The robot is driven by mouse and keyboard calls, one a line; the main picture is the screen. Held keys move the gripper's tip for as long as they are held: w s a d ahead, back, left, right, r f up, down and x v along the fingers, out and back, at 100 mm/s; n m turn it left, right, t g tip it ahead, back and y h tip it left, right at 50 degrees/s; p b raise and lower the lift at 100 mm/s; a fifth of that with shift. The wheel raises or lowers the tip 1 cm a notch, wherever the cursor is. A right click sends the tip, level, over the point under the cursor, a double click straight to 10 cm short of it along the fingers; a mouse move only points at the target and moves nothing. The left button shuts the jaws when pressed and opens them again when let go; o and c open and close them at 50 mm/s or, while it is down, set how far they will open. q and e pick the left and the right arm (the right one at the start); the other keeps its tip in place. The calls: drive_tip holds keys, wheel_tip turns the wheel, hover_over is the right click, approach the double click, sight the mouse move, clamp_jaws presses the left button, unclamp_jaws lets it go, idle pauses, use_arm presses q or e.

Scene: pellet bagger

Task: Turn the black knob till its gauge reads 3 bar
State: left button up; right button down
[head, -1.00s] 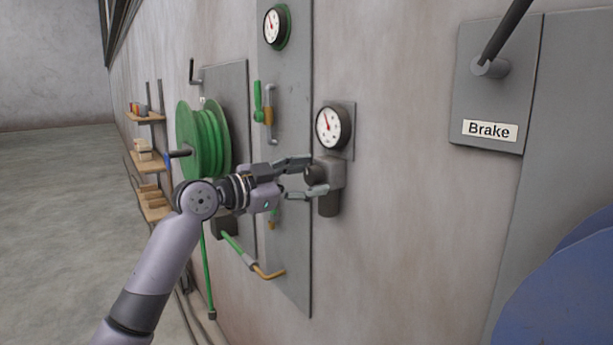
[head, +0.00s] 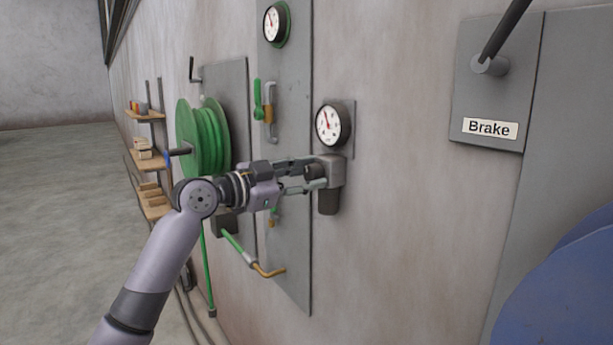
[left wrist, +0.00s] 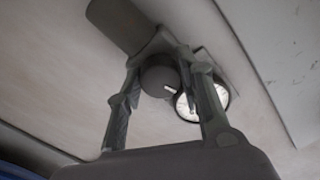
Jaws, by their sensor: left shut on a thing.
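The black knob (left wrist: 160,76) sits on the front of a grey regulator body (head: 331,172) on the wall. Its round white gauge (head: 332,125) with a red needle is just above the body in the head view. The needle points up and a little left; the numbers are too small to read. The gauge also shows partly behind a finger in the left wrist view (left wrist: 188,108). My left gripper (head: 314,172) is shut on the knob, one finger on each side, and hides most of it in the head view. My right gripper is out of view.
A green hose reel (head: 200,138) is farther left. The brake plate (head: 488,100) with a lever is at right. Wall between is clear.

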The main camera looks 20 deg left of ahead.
use_arm(q)
drive_tip(key=n+p, duration=0.2)
drive_tip(key=n, duration=0.1)
drive_tip(key=shift+n, duration=0.3)
drive_tip(key=shift+n+p, duration=0.65)
drive_tip(key=shift+n, duration=0.25)
drive_tip(key=o, duration=1.2)
drive_tip(key=shift+c, duration=0.2)
